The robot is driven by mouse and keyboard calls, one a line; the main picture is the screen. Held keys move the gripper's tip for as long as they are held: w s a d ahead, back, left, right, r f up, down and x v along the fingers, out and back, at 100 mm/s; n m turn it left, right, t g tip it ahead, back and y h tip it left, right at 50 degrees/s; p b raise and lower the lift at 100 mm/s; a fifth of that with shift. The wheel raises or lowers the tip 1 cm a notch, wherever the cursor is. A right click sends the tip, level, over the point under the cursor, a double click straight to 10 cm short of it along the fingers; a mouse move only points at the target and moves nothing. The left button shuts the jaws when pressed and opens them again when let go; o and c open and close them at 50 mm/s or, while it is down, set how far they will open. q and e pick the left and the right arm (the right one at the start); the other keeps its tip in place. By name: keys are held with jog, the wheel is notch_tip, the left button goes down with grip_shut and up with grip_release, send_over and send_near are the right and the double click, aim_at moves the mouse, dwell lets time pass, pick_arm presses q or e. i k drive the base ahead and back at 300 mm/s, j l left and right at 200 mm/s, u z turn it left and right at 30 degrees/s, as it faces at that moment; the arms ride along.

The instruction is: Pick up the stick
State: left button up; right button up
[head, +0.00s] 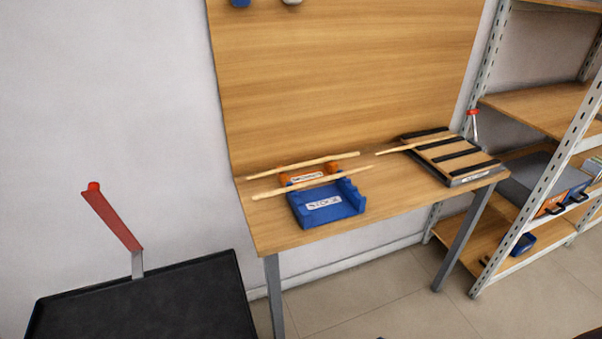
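Several thin wooden sticks show in the head view. One stick (325,161) lies across an orange holder (290,180) at the back left of the table. A second stick (285,189) lies in front of it, along the back of a blue holder (328,205) with a white label. A third stick (412,146) lies with its right part over a black-striped wooden board (455,157) on the right. Its left end reaches past the board over the tabletop. Neither of my grippers is in view.
The wooden table (390,190) has a tall wooden back panel (340,80). Bare tabletop lies between the blue holder and the board. A black cart or tray (150,305) with a red handle stands at the lower left. A metal shelf rack (540,105) stands at the right.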

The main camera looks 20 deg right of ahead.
aim_at(398, 149)
jog(key=k+l, duration=0.1)
jog(key=l, duration=1.05)
jog(key=i+l, duration=0.1)
jog(key=l, duration=0.2)
jog(key=i+l, duration=0.1)
jog(key=l, duration=0.15)
jog(key=i+l+z, duration=0.1)
jog(key=l, duration=0.2)
jog(key=i+l, duration=0.35)
jog(key=i, duration=0.1)
